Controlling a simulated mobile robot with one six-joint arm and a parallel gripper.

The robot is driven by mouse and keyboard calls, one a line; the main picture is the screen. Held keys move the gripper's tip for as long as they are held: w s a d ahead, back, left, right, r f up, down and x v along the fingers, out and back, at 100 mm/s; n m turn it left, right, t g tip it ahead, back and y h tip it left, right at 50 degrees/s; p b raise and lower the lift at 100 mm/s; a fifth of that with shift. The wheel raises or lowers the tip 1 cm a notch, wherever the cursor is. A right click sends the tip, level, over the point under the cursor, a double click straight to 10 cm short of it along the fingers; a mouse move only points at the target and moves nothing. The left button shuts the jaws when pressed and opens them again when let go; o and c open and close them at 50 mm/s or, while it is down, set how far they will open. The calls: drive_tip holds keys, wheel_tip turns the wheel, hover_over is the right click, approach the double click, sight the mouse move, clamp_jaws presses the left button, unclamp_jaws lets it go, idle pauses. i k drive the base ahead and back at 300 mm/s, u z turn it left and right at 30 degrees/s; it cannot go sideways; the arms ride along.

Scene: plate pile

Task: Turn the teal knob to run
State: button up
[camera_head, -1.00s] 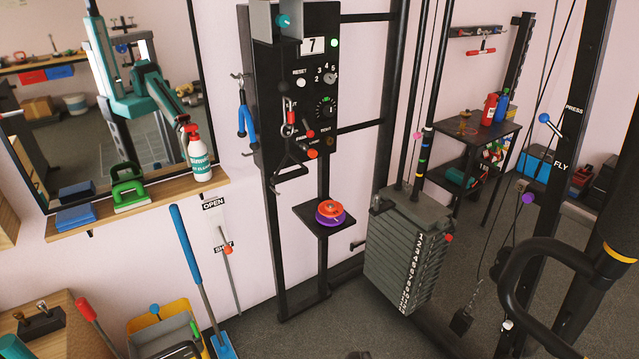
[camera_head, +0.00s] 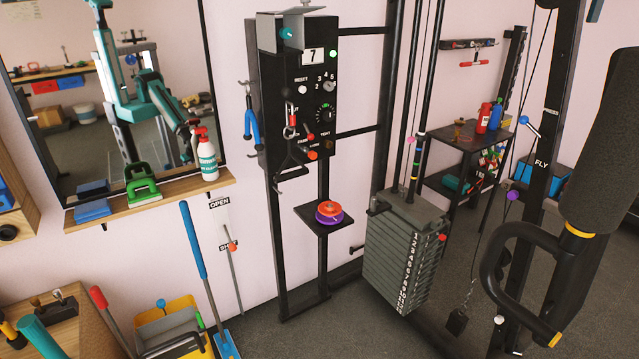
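The teal knob (camera_head: 287,33) sticks out near the top of the tall black panel (camera_head: 270,100), under a grey hood (camera_head: 268,24). Its pointer and any run mark are too small to read from here. My gripper is not directly in view. The mirror (camera_head: 60,130) at the left shows a teal and grey arm reflected, with its dark end too unclear to read. Nothing is seen touching the knob.
A weight stack (camera_head: 405,260) stands to the right. A black looped handle (camera_head: 497,285) is close at the right. Floor (camera_head: 290,335) shows between.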

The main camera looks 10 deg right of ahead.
sight(285, 33)
drive_tip(key=u, duration=0.15)
drive_tip(key=i, duration=0.95)
drive_tip(key=z, duration=0.05)
